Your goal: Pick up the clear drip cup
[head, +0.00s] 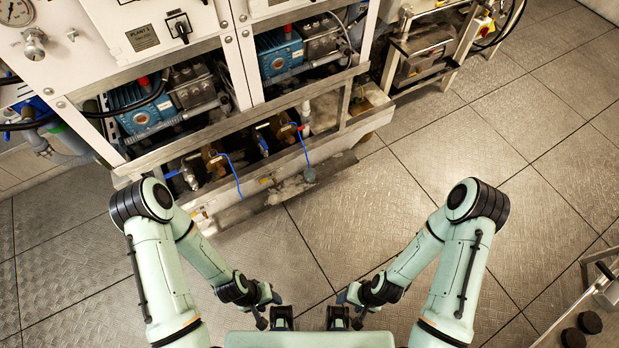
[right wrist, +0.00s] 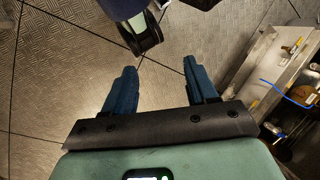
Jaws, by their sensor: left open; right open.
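I cannot make out a clear drip cup in either view. My left gripper (head: 272,319) is open near the bottom middle of the head view, above the floor and well short of the machine. My right gripper (head: 348,319) is open just to the right of it, with a gap between them. In the right wrist view, the blue fingers of my right gripper (right wrist: 162,86) are spread, with only floor between them.
A white machine frame (head: 182,62) with blue pumps (head: 142,108) stands ahead. Blue cords (head: 302,146) hang over its lower tray, one ending at a small grey piece (head: 309,175). A metal stand (head: 428,50) is behind right.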

